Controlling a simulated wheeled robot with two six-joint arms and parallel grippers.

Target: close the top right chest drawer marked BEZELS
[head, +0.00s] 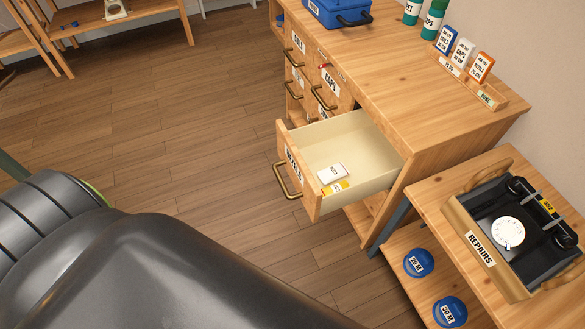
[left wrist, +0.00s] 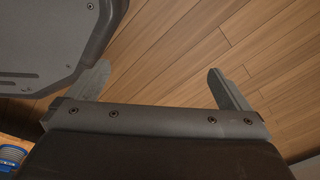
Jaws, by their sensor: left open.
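The BEZELS drawer (head: 293,168) is pulled well out of the wooden chest (head: 415,75) in the head view. It has a brass handle (head: 284,184) on its labelled front and a cream inside. A white labelled box (head: 332,173) and a yellow labelled piece (head: 336,188) lie in it near the front. My left gripper shows only in the left wrist view (left wrist: 160,88), with its two fingers wide apart and nothing between them, over the wooden floor. My right gripper is in neither view.
Other chest drawers with brass handles, one marked CAPS (head: 330,82), look shut. A wooden bench right of the chest holds a REPAIRS tray (head: 481,249) with a black dial phone (head: 536,221). Blue round items (head: 418,262) sit below. The floor (head: 190,120) left of the drawer is clear.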

